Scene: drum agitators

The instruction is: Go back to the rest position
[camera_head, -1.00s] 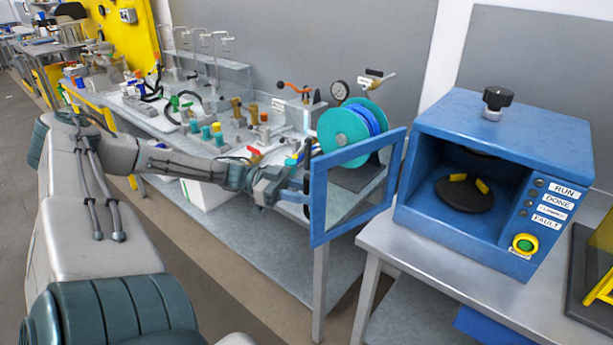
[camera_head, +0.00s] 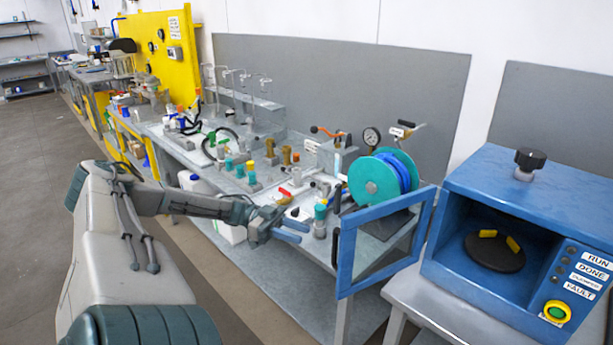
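My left gripper (camera_head: 291,231) reaches in from the left on my grey arm. Its two blue fingers show slightly apart with nothing between them. They point right, toward the blue-framed door (camera_head: 346,263) of the blue machine (camera_head: 473,287), with a gap before the frame. The door stands swung open. Inside the machine's chamber is a dark round plate (camera_head: 495,254) with yellow pieces on it. My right gripper is not in view.
A long grey bench to the left carries a teal and blue reel (camera_head: 376,180), a gauge (camera_head: 371,137), valves and fittings. A yellow panel (camera_head: 160,50) stands farther back. The floor at far left (camera_head: 35,190) is clear.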

